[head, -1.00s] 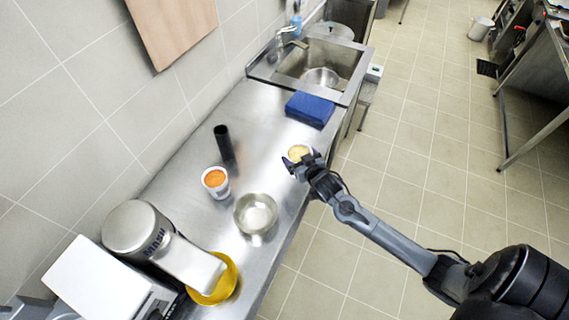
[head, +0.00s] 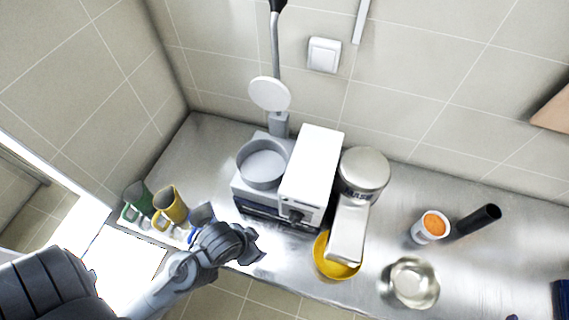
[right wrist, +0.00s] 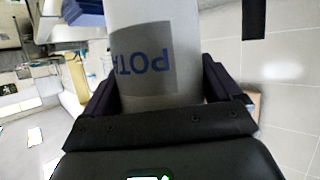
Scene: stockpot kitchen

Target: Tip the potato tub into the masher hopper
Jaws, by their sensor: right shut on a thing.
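The masher (head: 363,175) has a round grey top, lettering on its side and a spout over a yellow bowl (head: 334,268). I cannot see into its top. In the right wrist view, the white potato tub (right wrist: 150,25) has a grey label reading "POT", partly cut off. My right gripper (right wrist: 160,88) is shut on it, a finger on each side. The tub's contents are hidden. The right gripper is not clearly visible in the head view. My left gripper (head: 259,246) is empty, its jaws apart, in front of the grey-and-white machine.
A grey-and-white machine (head: 312,175) stands left of the masher. An orange-filled tub (head: 432,228), a black cylinder (head: 478,219) and a metal bowl (head: 410,283) stand to its right.

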